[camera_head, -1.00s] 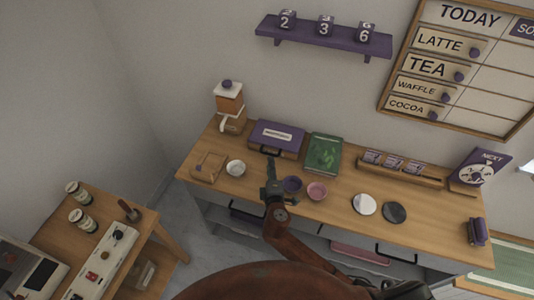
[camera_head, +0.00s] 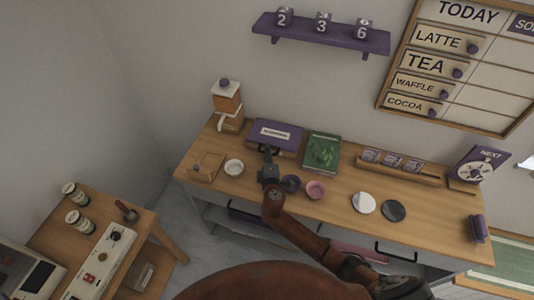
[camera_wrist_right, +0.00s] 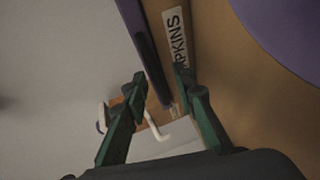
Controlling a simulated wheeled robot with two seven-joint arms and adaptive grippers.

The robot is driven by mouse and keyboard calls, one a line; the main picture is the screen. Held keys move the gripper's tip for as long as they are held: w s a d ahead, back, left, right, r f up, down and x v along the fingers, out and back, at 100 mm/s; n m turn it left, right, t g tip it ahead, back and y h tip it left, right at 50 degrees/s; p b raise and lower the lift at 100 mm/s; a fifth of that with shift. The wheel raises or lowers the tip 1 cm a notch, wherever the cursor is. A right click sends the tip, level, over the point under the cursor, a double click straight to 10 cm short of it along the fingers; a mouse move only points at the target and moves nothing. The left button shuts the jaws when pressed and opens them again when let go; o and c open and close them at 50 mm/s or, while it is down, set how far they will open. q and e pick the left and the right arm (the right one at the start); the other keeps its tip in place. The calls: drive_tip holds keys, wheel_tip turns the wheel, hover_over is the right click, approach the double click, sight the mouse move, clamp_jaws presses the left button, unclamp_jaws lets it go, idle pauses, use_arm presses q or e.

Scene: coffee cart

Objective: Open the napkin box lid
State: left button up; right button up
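The napkin box (camera_head: 293,153) stands on the counter against the wall, with its purple lid (camera_head: 277,133) down. Its wooden front with a "PKINS" label (camera_wrist_right: 175,38) shows in the right wrist view, with the lid's purple edge (camera_wrist_right: 130,14) and a dark handle bar (camera_wrist_right: 152,65) beside it. My right gripper (camera_head: 268,152) is at the box's front. In the wrist view its green fingers (camera_wrist_right: 160,72) are apart, with the bar's end between or just beyond the tips; I cannot tell if they touch it. My left gripper is not in view.
A white bowl (camera_head: 234,167) is left of the gripper. A green book (camera_head: 322,152) lies beside the box; a grinder (camera_head: 227,104) stands left.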

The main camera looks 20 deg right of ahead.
clamp_jaws()
idle(0.4)
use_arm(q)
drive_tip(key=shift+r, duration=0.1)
